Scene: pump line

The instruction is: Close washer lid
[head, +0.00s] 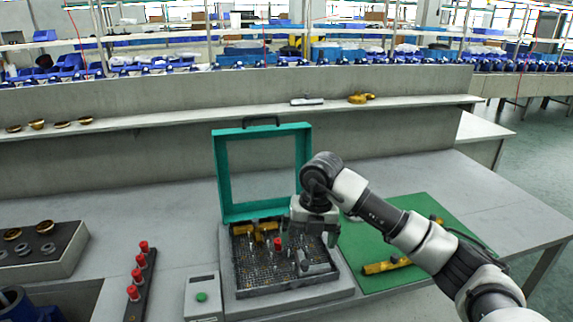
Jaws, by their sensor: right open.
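The washer lid (222,170) is a teal frame with a clear window and a dark handle on its top edge. It stands upright, open, at the back of the washer (228,287). The washer's basket (255,279) holds yellow parts, a grey part and a red-topped piece. My right gripper (307,240) is open, pointing down over the right side of the basket, in front of the lid's lower right corner. I cannot tell whether it touches anything. My left gripper is out of view.
A control box with a green button (202,297) stands left of the washer. A rack of red-topped pieces (142,275) and a tray of rings (70,255) lie further left. A green mat (395,279) with yellow parts lies right. A shelf (240,113) runs behind.

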